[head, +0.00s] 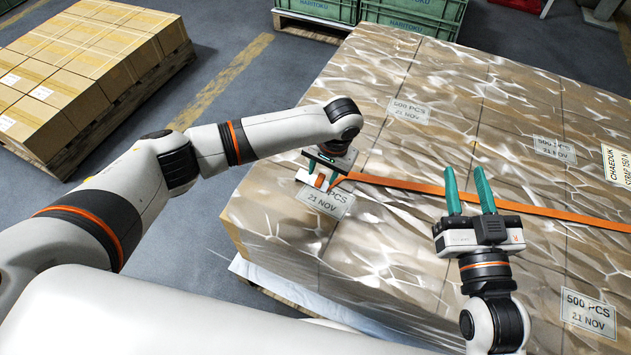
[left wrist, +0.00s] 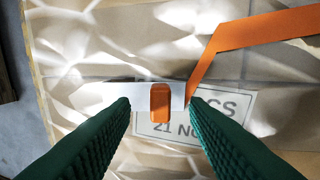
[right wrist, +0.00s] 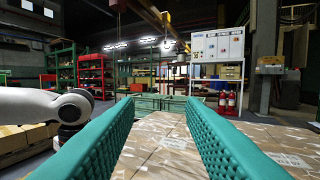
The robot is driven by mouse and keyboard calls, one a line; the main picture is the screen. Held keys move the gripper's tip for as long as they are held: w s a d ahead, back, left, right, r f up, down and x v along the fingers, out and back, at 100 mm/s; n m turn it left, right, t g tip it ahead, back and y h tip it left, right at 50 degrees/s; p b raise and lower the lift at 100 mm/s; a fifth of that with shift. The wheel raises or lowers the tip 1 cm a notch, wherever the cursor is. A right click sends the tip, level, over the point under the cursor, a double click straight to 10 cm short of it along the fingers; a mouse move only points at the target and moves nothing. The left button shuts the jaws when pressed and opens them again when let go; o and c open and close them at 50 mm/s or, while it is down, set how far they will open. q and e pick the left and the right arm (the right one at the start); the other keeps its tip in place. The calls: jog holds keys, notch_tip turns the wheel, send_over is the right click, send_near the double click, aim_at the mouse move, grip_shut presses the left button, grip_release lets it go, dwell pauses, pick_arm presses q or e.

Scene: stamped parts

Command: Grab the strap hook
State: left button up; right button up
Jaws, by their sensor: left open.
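The strap hook is a small orange block (left wrist: 160,101) on a flat pale bar (left wrist: 112,93), lying on the wrapped carton stack. An orange strap (left wrist: 232,38) runs from near the bar's right end; the exact joint is hidden by a finger. In the head view the strap (head: 400,184) crosses the stack top to the right. My left gripper (head: 322,173) is open over the hook, pointing down, with the orange block between its fingertips in the left wrist view. Contact cannot be told. My right gripper (head: 465,172) is open and empty, its fingers pointing forward above the stack.
The wrapped stack (head: 500,90) has a fairly flat top with printed labels. A pallet of cartons (head: 100,50) stands at the far left, and green crates (head: 415,12) stand behind. Grey floor (head: 235,45) lies between. Shelves (right wrist: 90,75) stand far off in the right wrist view.

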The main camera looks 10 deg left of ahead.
pick_arm(q)
jog(key=shift+a+f+b, duration=0.2)
jog(key=shift+f+b, duration=0.15)
jog(key=shift+f, duration=0.75)
pick_arm(e)
jog(key=r+t, duration=0.2)
jog(key=r+y, duration=0.1)
jog(key=shift+s+a+r+t, duration=0.15)
jog(key=shift+s+r+t, duration=0.25)
pick_arm(q)
jog(key=shift+c, duration=0.3)
grip_shut()
